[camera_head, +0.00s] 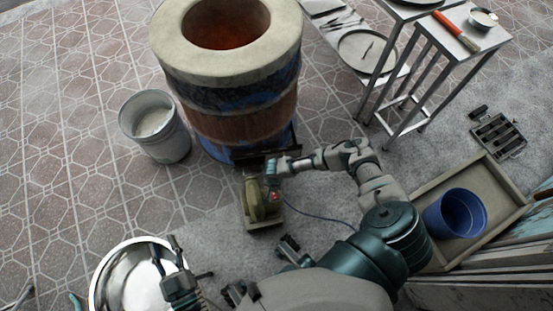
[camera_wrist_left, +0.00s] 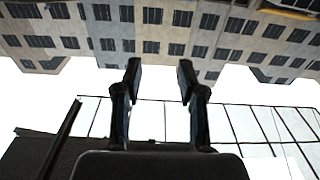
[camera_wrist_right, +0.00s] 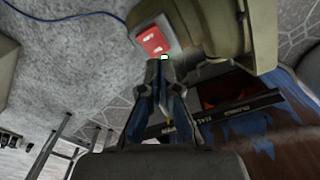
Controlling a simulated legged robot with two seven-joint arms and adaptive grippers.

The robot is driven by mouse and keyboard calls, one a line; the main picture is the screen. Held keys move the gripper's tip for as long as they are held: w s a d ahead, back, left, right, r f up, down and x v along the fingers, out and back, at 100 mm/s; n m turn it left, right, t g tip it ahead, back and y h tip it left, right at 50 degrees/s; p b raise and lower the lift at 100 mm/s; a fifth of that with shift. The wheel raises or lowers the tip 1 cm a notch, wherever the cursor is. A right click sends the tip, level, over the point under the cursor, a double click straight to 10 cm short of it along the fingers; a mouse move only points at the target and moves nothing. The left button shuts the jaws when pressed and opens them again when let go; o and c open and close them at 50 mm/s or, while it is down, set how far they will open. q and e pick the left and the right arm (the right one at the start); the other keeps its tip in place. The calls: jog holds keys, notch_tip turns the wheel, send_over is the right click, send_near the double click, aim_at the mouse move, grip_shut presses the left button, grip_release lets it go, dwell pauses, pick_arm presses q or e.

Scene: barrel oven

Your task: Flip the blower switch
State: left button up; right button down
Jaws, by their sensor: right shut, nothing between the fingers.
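The olive-green blower (camera_head: 258,203) stands on the ground at the foot of the barrel oven (camera_head: 240,125). Its red switch (camera_head: 275,196) is on the side facing right. In the right wrist view the red switch (camera_wrist_right: 152,41) sits on a pale box beside the green blower housing (camera_wrist_right: 220,30). My right gripper (camera_head: 271,178) is shut and empty. Its fingertips (camera_wrist_right: 163,62) are just by the switch box; I cannot tell if they touch it. My left gripper (camera_head: 190,258) is open and empty, raised in front of the shiny metal bowl. Its fingers are apart in the left wrist view (camera_wrist_left: 158,70).
A white bucket (camera_head: 160,148) stands left of the oven. The metal bowl (camera_head: 113,265) is at the lower left. A wooden tray (camera_head: 490,172) with a blue bucket (camera_head: 455,215) lies right. Metal tables (camera_head: 425,40) stand at the upper right. A blue cable (camera_head: 325,217) runs from the blower.

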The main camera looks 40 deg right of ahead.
jog(key=shift+w+r+p, duration=0.1)
jog(key=shift+r+p, duration=0.35)
jog(key=shift+r, duration=0.2)
jog(key=shift+r+p, duration=1.05)
jog(key=shift+r, duration=0.05)
pick_arm(q)
jog(key=s+a+f+g+y, duration=0.2)
jog(key=s+f+g, duration=0.2)
jog(key=f+g, duration=0.3)
jog(key=shift+a+f, duration=0.15)
jog(key=shift+f, duration=0.6)
pick_arm(e)
jog(key=shift+r, duration=0.15)
